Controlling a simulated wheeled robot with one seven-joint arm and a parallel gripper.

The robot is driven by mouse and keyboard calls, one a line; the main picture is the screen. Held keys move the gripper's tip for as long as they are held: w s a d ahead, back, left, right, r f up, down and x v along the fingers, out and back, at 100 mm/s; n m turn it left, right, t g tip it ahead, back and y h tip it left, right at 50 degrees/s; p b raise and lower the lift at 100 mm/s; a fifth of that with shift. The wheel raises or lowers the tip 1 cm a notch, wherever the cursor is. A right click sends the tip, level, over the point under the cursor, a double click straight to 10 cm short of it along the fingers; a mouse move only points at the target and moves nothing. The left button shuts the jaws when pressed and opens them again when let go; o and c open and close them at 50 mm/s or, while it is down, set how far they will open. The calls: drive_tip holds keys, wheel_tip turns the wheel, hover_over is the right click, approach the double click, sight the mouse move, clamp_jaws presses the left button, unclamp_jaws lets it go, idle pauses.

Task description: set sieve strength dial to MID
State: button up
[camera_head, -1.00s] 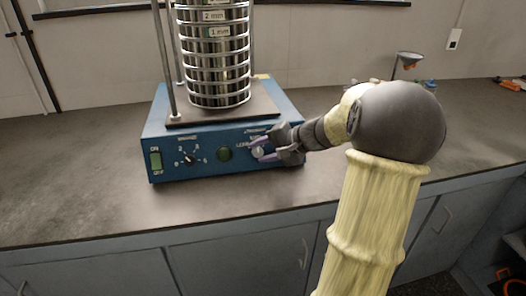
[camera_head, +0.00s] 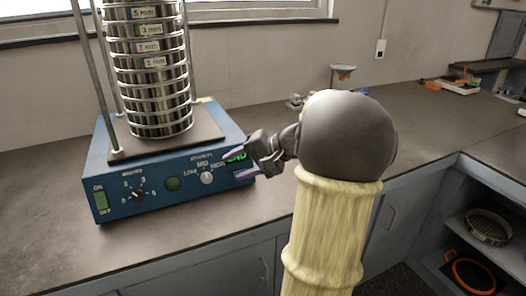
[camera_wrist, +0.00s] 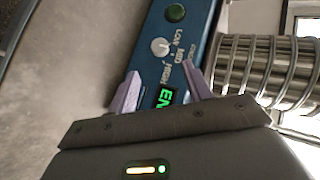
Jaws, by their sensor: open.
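The strength dial (camera_head: 207,178) is a small pale round knob on the blue front panel of the sieve shaker (camera_head: 150,192). LOW, MID and HIGH are printed around it, with MID above. The dial also shows in the wrist view (camera_wrist: 160,47), beyond my fingertips. Its pointer is too small to read with certainty. My gripper (camera_head: 230,163) is open and empty, just right of the dial and apart from it. Its two purple fingers (camera_wrist: 162,73) point toward the panel and frame a green lit display (camera_wrist: 165,97), which seems to read END in the head view.
Left of the dial are a green round button (camera_head: 173,184), a minutes dial (camera_head: 138,194) and a green ON/OFF switch (camera_head: 101,202). A stack of steel sieves (camera_head: 153,82) stands on the shaker between rods. The grey counter (camera_head: 60,235) is clear in front.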

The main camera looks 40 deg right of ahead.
drive_tip(key=p+v, duration=0.1)
drive_tip(key=v, duration=0.6)
drive_tip(key=shift+s, duration=0.25)
drive_tip(key=shift+r, duration=0.1)
